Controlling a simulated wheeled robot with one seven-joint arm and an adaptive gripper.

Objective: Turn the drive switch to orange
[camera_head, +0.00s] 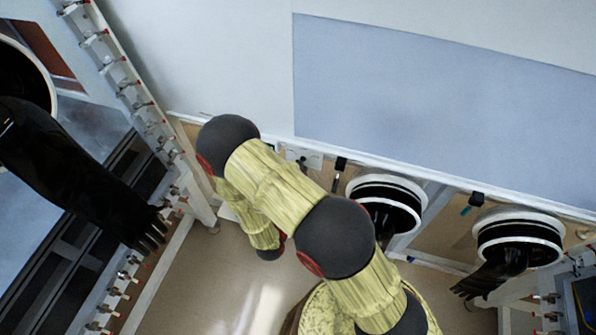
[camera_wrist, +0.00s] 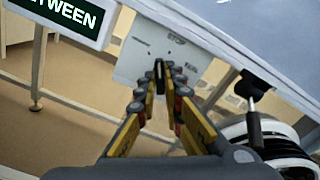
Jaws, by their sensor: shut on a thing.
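The drive switch (camera_wrist: 158,72) shows in the wrist view as a small black upright handle on a light grey plate (camera_wrist: 135,62). My gripper (camera_wrist: 162,86) has yellow and black fingers closed around this handle, one on each side. In the head view the plate (camera_head: 313,158) shows small beyond my arm, under the pale blue panel.
A dark green sign (camera_wrist: 72,15) at the wrist view's upper left shows the letters "TWEEN", cut off by the edge. A black handle (camera_wrist: 254,88) and a glove port (camera_wrist: 275,145) are at the right. Black gloves (camera_head: 75,175) hang from gloveboxes. Floor (camera_head: 240,295) is clear.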

